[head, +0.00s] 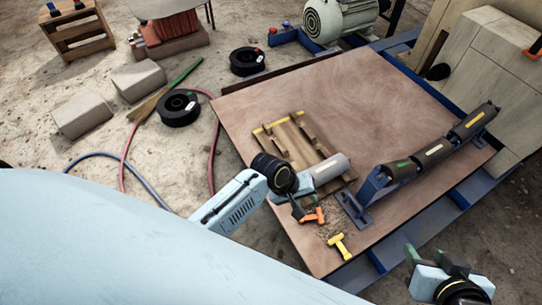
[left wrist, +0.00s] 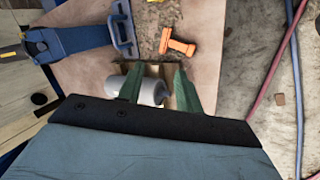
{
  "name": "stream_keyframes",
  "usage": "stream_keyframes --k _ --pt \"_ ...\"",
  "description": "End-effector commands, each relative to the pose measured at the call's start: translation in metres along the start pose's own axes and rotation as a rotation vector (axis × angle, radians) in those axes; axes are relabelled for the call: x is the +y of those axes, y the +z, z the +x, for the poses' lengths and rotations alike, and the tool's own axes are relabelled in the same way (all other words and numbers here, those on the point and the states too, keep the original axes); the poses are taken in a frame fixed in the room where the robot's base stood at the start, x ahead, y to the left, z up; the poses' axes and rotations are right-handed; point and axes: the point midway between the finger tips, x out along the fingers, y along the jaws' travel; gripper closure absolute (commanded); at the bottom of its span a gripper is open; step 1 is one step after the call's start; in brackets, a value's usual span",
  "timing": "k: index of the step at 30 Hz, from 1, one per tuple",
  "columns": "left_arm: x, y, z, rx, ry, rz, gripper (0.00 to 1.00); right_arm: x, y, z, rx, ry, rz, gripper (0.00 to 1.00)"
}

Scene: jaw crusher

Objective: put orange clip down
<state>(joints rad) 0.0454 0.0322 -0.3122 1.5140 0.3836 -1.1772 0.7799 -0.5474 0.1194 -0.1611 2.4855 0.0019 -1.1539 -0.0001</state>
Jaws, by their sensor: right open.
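The orange clip (head: 314,216) lies on the brown board, beside a patch of loose debris. It also shows in the left wrist view (left wrist: 178,45), just beyond my left fingertips and apart from them. My left gripper (head: 304,207) is low over the board; in the left wrist view (left wrist: 157,68) its green fingers stand apart with no clip between them. Whether the fingers touch the board cannot be told. A yellow clip (head: 340,246) lies nearer the board's front edge. My right gripper (head: 440,258) is open and empty at the bottom right.
A pale roller (head: 330,169) lies by a wooden frame (head: 283,143), close to my left gripper. A blue bracket with dark rollers (head: 402,170) stands to the right. The board's back part (head: 330,85) is clear. Hoses (head: 125,160) run along the ground at left.

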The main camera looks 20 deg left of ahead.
Motion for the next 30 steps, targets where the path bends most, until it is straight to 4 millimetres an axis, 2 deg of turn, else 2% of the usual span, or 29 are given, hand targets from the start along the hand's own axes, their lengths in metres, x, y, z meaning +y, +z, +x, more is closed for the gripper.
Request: stream_keyframes --k 5,8,15,19,21,24,30 --pt "-0.010 0.006 -0.025 0.075 0.014 0.134 0.65 0.000 0.000 0.000 0.001 0.000 0.000 0.56" --pt "-0.020 0.010 -0.057 0.166 0.011 0.287 0.65 0.000 0.000 0.000 0.001 0.000 0.000 0.56" --pt "-0.042 0.020 -0.158 0.404 -0.076 0.658 0.65 0.000 0.000 0.000 0.001 0.000 0.000 0.56" --pt "-0.047 0.024 -0.201 0.489 -0.133 0.789 0.65 0.000 0.000 0.000 0.001 0.000 0.000 0.56" --pt "-0.049 0.025 -0.215 0.516 -0.155 0.832 0.65 0.000 0.000 0.000 0.001 0.000 0.000 0.56" --pt "-0.050 0.026 -0.226 0.536 -0.173 0.864 0.65 0.000 0.000 0.000 0.001 0.000 0.000 0.56" --pt "-0.050 0.026 -0.227 0.540 -0.176 0.871 0.65 0.000 0.000 0.000 0.001 0.000 0.000 0.56"
